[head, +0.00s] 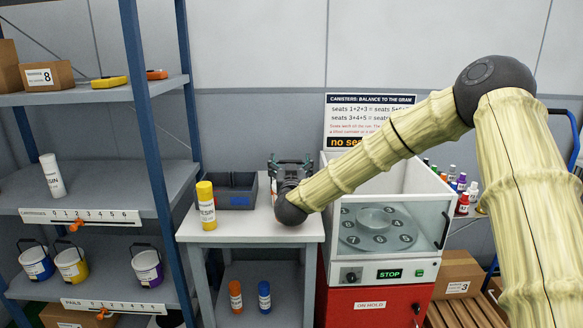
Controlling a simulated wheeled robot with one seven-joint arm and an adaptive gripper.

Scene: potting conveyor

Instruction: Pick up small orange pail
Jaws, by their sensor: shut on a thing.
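No small orange pail shows clearly in the head view. My gripper (290,163) is over the back of the small white table (255,228), to the right of a dark grey bin (237,192). It points away from the camera, and my wrist partly covers it. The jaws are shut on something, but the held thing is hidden. Several pails stand on the lower left shelf: a blue-and-white pail (36,264), a yellow pail (71,267) and a purple-and-white pail (147,268).
A yellow resin canister (206,206) stands at the table's left. An orange bottle (235,297) and a blue bottle (264,297) stand below. A glass-fronted machine (385,225) on a red cabinet (370,302) is close on the right. The blue shelf post (147,120) is at left.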

